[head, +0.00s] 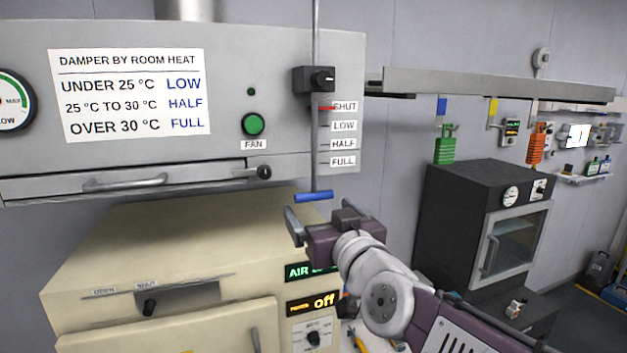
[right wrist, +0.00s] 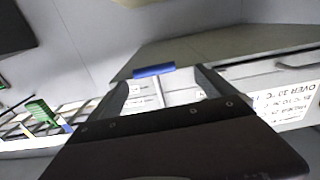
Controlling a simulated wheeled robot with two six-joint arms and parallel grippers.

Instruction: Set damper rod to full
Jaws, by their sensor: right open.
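The damper rod (head: 315,150) hangs vertically down the right front of the hood, through a black clamp with a knob (head: 315,79). Its red pointer (head: 327,108) is level with the SHUT mark on the scale; LOW, HALF and FULL (head: 343,161) are marked below. A blue crossbar handle (head: 313,197) is at the rod's lower end. My right gripper (head: 321,216) is open just below the handle. In the right wrist view the blue handle (right wrist: 153,70) appears between the fingertips, with none clearly touching it. My left gripper is not in view.
A cream oven (head: 180,240) stands below the hood. A sign (head: 130,92) on the hood lists damper settings by room heat. A green fan button (head: 253,124) is left of the rod. A dark oven (head: 470,210) stands to the right, with wall space between.

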